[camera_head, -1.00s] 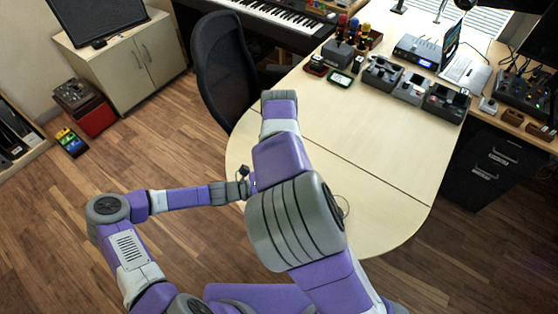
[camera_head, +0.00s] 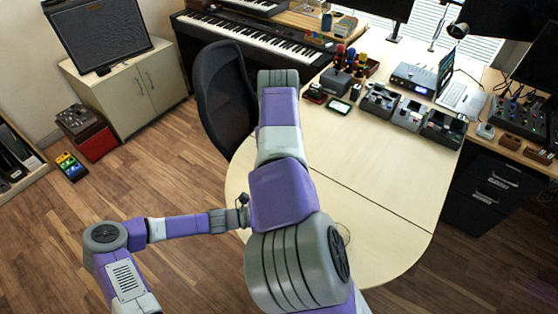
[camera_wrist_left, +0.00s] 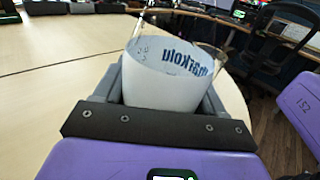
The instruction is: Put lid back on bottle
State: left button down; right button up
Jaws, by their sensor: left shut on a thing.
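In the left wrist view my left gripper (camera_wrist_left: 163,108) is shut on a clear bottle with a white wrap (camera_wrist_left: 160,88) bearing blue letters. The bottle sits between the two grey fingers, over the pale table. Its top end is faint against the bright background, and I cannot make out a lid in either view.
A see-through object (camera_wrist_left: 214,58) shows behind the bottle.

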jog(key=shift+r, duration=0.35)
pick_arm(q)
grip_release()
jog(key=a, duration=0.5)
jog(key=s+a+p, duration=0.1)
jog(key=a, duration=0.1)
jog(key=shift+s+a, duration=0.1)
jog(key=shift+a, duration=0.15)
pick_arm(e)
jog(key=shift+r, duration=0.55)
jog(key=shift+r, duration=0.1)
